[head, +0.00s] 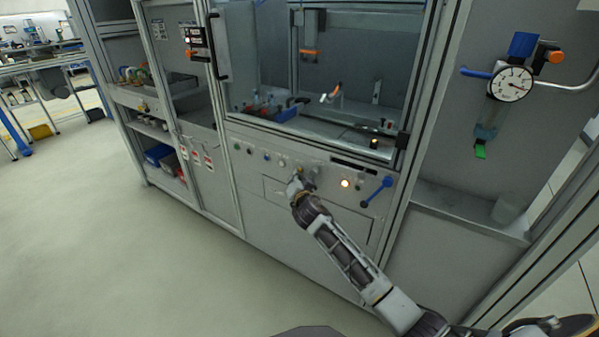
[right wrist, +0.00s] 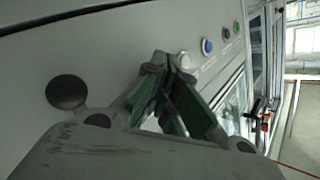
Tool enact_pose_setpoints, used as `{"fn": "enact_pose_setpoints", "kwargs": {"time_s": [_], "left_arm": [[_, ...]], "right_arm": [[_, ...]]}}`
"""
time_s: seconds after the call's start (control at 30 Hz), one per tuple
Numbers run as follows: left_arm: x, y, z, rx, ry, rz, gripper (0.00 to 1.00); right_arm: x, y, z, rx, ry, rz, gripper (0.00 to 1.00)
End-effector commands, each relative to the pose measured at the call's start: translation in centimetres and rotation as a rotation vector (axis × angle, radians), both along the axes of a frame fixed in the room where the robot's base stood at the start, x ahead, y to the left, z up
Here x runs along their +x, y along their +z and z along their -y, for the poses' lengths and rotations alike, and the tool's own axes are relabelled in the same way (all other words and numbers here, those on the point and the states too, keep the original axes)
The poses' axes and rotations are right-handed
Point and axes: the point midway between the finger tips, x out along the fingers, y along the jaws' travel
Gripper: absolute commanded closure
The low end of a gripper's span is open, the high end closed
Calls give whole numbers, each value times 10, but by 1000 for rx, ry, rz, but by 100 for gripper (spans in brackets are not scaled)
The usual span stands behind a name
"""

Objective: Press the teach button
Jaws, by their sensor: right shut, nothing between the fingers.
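A row of small round buttons (head: 266,156) runs along the grey panel below the machine's window. No label is readable, so I cannot tell which is the teach button. My right gripper (head: 297,180) is at the panel, just below the row, shut and empty. In the right wrist view the closed fingertips (right wrist: 165,60) point at the panel beside a white button (right wrist: 183,60); I cannot tell whether they touch anything. A blue button (right wrist: 206,46) and further ones lie beyond it. The fingers hide part of the panel. My left gripper is not in view.
A large dark round part (right wrist: 67,92) is on the panel. A pressure gauge (head: 511,84) hangs at the right. The floor at left is clear.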

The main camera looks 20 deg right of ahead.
Motion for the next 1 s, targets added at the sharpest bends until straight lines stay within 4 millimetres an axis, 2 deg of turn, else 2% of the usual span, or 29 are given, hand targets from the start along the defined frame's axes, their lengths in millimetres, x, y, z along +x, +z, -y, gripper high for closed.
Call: {"fn": "enact_pose_setpoints", "kwargs": {"time_s": [0.5, 1.0], "left_arm": [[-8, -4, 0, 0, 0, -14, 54], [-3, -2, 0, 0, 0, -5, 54]], "right_arm": [[2, 0, 3, 0, 0, 0, 100], [3, 1, 5, 0, -1, 1, 100]]}}
